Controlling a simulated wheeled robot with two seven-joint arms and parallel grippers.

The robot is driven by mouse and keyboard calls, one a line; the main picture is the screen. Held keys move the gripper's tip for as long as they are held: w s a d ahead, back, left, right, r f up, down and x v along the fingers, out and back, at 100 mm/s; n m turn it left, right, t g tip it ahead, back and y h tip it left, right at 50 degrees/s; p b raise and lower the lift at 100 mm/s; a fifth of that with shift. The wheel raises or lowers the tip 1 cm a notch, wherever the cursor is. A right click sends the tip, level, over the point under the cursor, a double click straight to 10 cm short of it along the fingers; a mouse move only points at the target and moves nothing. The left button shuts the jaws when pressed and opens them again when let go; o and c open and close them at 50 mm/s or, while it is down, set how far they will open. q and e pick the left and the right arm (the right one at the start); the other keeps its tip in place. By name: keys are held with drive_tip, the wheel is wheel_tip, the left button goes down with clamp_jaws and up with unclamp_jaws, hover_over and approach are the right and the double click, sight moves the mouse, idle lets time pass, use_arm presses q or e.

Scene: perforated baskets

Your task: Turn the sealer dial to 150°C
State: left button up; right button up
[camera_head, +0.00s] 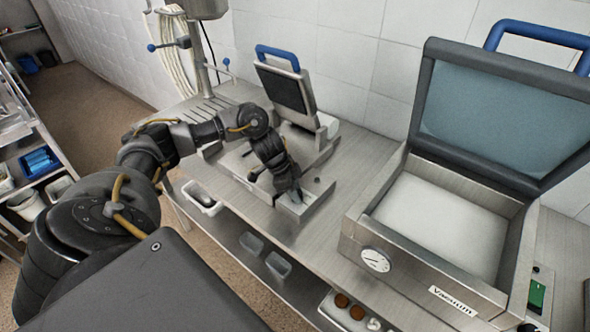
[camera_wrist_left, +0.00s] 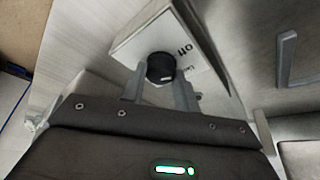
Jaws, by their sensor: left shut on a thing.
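The sealer (camera_head: 305,136) stands on the steel counter with its blue-handled lid raised. Its dial (camera_wrist_left: 161,67) is a small black knob with a light mark, on a pale front panel (camera_wrist_left: 203,52) with partly readable lettering. My left gripper (camera_wrist_left: 161,85) is shut on the dial, one finger on each side of it. In the head view my left gripper (camera_head: 287,197) is at the sealer's front face and hides the dial. The dial's temperature setting cannot be read. My right gripper is not in view.
A larger vacuum machine (camera_head: 440,208) with an open lid and a round gauge (camera_head: 375,260) stands to the right on the counter. White containers (camera_head: 202,198) hang or sit below the counter's front edge. A white tiled wall is behind.

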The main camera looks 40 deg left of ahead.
use_arm(q)
drive_tip(key=m, duration=0.1)
drive_tip(key=m+g+h, duration=0.1)
drive_tip(key=m, duration=0.1)
drive_tip(key=shift+w+m, duration=0.2)
drive_tip(key=shift+m, duration=0.1)
drive_tip(key=shift+r+m+g, duration=0.15)
drive_tip(key=shift+m+g, duration=0.25)
drive_tip(key=shift+m, duration=0.6)
drive_tip(key=m+g+p, duration=0.1)
drive_tip(key=m, duration=0.1)
drive_tip(key=m+p, duration=0.1)
drive_tip(key=m, duration=0.1)
drive_tip(key=shift+w+a+r+g, duration=0.1)
drive_tip(key=shift+w+g, duration=0.1)
drive_tip(key=shift+g, duration=0.2)
drive_tip(key=m+g+p, duration=0.1)
drive_tip(key=m, duration=0.4)
drive_tip(key=m+g+y, duration=0.1)
drive_tip(key=shift+w+f+m, duration=0.15)
drive_tip(key=shift+f+m, duration=0.05)
drive_tip(key=shift+m, duration=0.2)
drive_tip(key=m+g+y, duration=0.1)
drive_tip(key=m, duration=0.2)
drive_tip(key=shift+d+m+b, duration=0.2)
drive_tip(key=shift+m+b, duration=0.1)
